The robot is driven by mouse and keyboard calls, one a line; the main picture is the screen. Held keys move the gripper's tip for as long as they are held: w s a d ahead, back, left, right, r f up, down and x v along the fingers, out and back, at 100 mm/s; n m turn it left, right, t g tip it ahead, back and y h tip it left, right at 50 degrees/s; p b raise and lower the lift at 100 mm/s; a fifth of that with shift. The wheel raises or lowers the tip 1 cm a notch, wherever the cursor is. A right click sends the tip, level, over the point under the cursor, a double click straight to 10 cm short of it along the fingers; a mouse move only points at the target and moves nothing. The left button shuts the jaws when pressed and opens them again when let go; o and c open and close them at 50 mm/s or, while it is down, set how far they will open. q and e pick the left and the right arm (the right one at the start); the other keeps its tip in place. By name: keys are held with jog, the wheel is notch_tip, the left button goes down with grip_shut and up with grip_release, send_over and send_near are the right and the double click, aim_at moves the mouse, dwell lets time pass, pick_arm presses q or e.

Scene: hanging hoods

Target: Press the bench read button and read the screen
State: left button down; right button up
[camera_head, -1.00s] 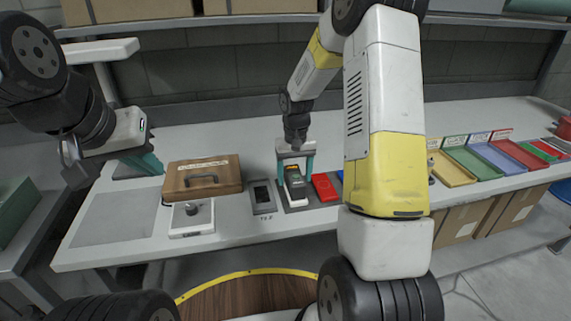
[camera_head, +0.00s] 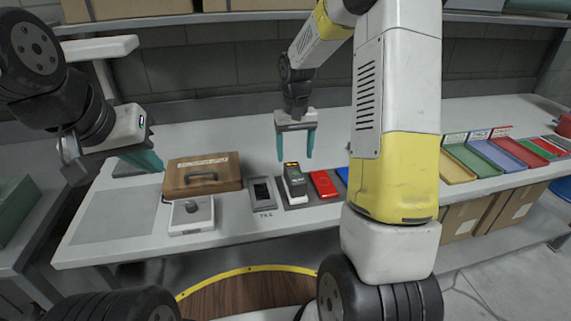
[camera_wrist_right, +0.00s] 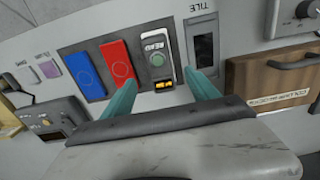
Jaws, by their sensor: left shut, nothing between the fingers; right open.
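A handheld meter (camera_head: 295,188), white and dark with a lit orange display at its far end, rests on a dark pad on the bench. The right wrist view shows its round green button (camera_wrist_right: 158,60) and small orange screen (camera_wrist_right: 164,86); I cannot read the screen's text. My right gripper (camera_head: 295,152) is open and empty above the meter, its teal fingers apart from it. A white box with a dark round knob (camera_head: 192,214) sits at the bench's front left. My left gripper (camera_head: 152,161) is shut and empty above the bench, left of the wooden case.
A wooden case (camera_head: 203,183) stands behind the white box. A dark tile holder (camera_head: 262,193) is left of the meter; a red tile (camera_head: 323,184) and a blue tile (camera_wrist_right: 84,77) are on its other side. Coloured trays (camera_head: 490,156) line the right. A shelf runs above the bench.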

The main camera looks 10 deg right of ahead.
dwell(0.3)
grip_shut()
dwell(1.6)
